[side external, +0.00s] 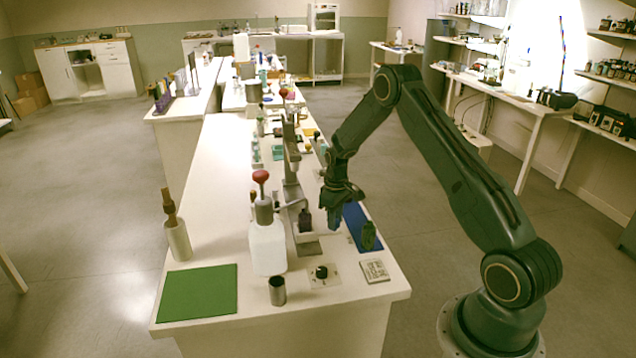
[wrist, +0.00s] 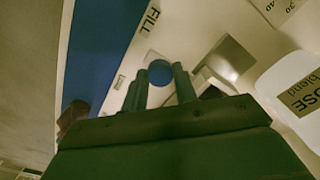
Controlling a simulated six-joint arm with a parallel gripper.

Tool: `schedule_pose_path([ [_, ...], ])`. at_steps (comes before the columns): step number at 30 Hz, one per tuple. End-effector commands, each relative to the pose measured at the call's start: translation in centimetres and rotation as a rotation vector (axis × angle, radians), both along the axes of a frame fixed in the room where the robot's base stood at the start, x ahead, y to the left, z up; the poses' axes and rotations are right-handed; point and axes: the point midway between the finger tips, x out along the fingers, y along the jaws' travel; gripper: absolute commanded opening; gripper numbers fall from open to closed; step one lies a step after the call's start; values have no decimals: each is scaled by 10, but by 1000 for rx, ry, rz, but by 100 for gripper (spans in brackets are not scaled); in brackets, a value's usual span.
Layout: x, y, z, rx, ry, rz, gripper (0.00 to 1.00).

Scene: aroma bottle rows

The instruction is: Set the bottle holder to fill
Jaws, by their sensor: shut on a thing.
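My gripper (side external: 335,222) points down beside the filling stand, to the right of the bottle holder (side external: 304,238). In the wrist view, its two fingers (wrist: 159,72) stand either side of a round blue knob (wrist: 158,72) and are shut on it. Whether the knob is joined to the holder cannot be seen. A dark bottle (side external: 305,216) stands in the pale holder under the stand's head. A pale block with a dark opening (wrist: 212,88), perhaps the holder, lies right of the fingers. The word FILL (wrist: 150,20) is printed on the surface above the knob.
A blue mat (side external: 354,220) lies beside my gripper, with a small green object (side external: 368,236) at its near end. A white pump bottle (side external: 267,246) stands left of the holder. A metal cup (side external: 277,291), black knob (side external: 321,272) and green mat (side external: 198,293) are nearer the front edge.

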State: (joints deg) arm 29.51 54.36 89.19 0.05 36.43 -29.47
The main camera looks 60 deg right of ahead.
Motion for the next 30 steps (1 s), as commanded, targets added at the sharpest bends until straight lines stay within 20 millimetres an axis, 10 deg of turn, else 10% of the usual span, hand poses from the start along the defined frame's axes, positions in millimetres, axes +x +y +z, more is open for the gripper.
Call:
schedule_pose_path([
  [22, -29, 31, 0, 8, 5, 5, 0],
  [23, -29, 31, 0, 8, 6, 6, 34],
  [24, -29, 31, 0, 8, 6, 5, 42],
  [30, -29, 30, 0, 4, 3, 3, 51],
])
